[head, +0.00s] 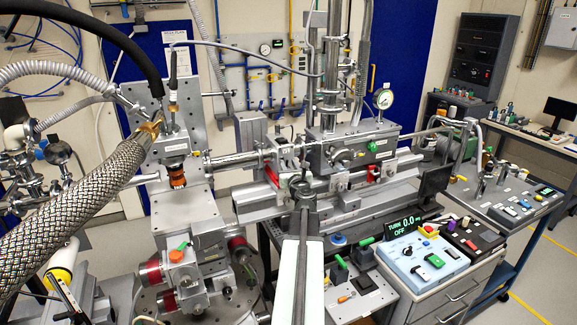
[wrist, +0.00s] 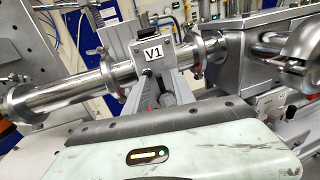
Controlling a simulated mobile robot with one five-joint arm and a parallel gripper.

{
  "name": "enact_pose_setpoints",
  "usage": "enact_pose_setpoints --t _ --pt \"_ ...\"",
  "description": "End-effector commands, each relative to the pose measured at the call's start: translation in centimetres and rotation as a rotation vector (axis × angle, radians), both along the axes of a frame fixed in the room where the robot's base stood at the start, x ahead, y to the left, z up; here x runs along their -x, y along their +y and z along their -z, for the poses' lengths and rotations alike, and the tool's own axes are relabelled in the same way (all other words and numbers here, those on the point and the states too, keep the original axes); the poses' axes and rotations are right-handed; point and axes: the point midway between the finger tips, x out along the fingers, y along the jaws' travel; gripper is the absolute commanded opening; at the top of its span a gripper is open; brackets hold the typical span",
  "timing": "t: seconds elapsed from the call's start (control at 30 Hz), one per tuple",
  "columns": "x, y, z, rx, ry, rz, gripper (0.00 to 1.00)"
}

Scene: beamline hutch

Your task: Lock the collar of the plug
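A slim upright grey plug (head: 173,66) stands over the chamber at upper left in the head view, with a thin cable curving away to the right. A brass-coloured part (head: 172,107) shows low on it. I take this for the task's plug, but cannot make out its collar or whether it is locked. The plug is not recognisable in the wrist view. My gripper (head: 303,187) is at the end of my arm, in front of the beam pipe and well right of the plug.
A braided hose (head: 75,205) and a black hose (head: 125,45) crowd the left side. The valve block marked V1 (wrist: 153,54) and a steel pipe (wrist: 65,88) lie ahead of my wrist. A display (head: 405,226) reads "TURN 0.0" and "OFF", beside a control box (head: 425,262).

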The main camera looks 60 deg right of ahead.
Motion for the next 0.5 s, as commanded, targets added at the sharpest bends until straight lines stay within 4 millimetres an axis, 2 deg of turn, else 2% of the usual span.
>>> enact_pose_setpoints --t 0.27,0.5 --pt "0.3 0.5 0.0 0.000 0.000 -0.001 0.31" --pt "3.1 3.7 0.0 0.000 0.000 0.000 0.31"
